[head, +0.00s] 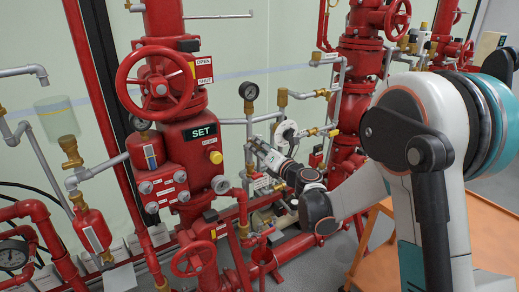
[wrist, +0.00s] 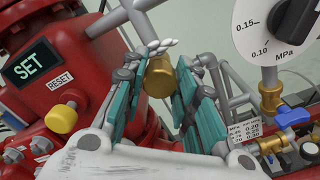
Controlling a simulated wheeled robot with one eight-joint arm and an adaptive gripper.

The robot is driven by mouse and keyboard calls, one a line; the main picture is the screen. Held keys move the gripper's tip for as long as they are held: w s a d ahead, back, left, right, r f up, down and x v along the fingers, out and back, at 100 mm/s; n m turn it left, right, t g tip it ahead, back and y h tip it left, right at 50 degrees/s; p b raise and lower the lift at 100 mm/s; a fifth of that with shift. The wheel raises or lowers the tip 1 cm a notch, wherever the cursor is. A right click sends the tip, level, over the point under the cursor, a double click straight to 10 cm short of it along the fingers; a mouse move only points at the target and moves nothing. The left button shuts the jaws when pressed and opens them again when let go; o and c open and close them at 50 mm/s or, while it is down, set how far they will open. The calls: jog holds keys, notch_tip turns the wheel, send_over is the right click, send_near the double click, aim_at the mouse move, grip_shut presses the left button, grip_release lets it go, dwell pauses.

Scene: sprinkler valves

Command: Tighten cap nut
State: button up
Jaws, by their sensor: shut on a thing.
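A brass cap nut (wrist: 158,77) shows in the wrist view, on grey pipework beside the red valve body. My gripper (wrist: 166,62) has its teal-padded fingers on either side of the nut and is shut on it. In the head view my gripper (head: 260,150) reaches in from the right, between the red SET valve (head: 200,132) and the white dial gauge (head: 286,131). The nut is too small and covered to make out there. The thread under the nut is hidden.
A yellow button (wrist: 61,118) lies left of my fingers, and a dial gauge (wrist: 285,28) with brass fittings (wrist: 270,98) lies right. A red handwheel (head: 155,82) and grey pipes crowd the valve. An orange table (head: 440,262) stands below my arm.

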jog(key=shift+m, duration=0.5)
jog(key=o, duration=1)
jog(key=shift+o, duration=0.2)
jog(key=v, duration=1.2)
